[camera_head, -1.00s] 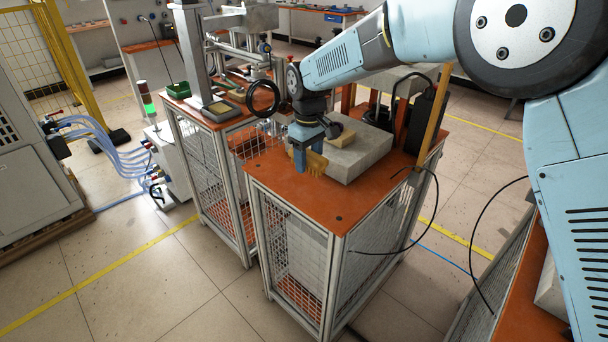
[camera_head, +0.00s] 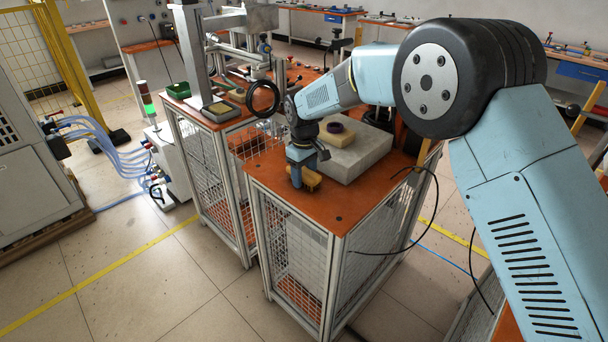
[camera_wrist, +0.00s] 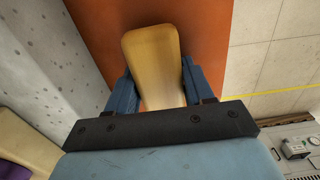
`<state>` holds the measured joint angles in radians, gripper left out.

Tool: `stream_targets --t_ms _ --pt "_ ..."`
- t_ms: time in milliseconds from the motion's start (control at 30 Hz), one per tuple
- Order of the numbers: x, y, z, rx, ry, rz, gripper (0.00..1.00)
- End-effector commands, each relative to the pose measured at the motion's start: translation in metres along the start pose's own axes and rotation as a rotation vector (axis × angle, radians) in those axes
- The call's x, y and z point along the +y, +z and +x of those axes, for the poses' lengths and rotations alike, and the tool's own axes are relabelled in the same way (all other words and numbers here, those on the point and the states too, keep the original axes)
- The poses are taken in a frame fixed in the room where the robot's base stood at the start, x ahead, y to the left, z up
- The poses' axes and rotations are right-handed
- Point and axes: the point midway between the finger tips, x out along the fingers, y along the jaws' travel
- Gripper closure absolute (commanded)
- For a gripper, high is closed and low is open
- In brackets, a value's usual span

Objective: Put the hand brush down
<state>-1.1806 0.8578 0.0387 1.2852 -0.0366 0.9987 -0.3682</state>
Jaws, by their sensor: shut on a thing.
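The hand brush (camera_head: 312,177) is a yellow-tan block at the orange tabletop (camera_head: 335,208) of the near caged cart. In the wrist view the brush (camera_wrist: 153,55) lies lengthwise between the two blue fingers. My gripper (camera_head: 299,178) points down and is shut on the brush; it also shows in the wrist view (camera_wrist: 160,88). The brush is at or just above the tabletop; I cannot tell whether it touches. The gripper hides part of the brush, and its bristles cannot be seen.
A grey block (camera_head: 358,152) stands right behind the gripper, with a tan piece (camera_head: 333,139) and a dark purple ring (camera_head: 337,127) on it. A black cable (camera_head: 432,215) hangs at the cart's right. The tabletop's front part is clear.

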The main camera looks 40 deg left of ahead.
Motion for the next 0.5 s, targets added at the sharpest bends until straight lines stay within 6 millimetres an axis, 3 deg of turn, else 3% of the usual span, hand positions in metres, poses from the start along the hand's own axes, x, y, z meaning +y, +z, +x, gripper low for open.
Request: stream_targets --t_ms 233,267,500 --pt "-0.0002 0.0001 0.0023 -0.001 -0.001 0.0 0.86" --pt "-0.0003 0.0 0.0019 0.0 -0.001 0.0 0.45" --pt "-0.0003 0.0001 0.0018 -0.001 -0.001 0.0 0.23"
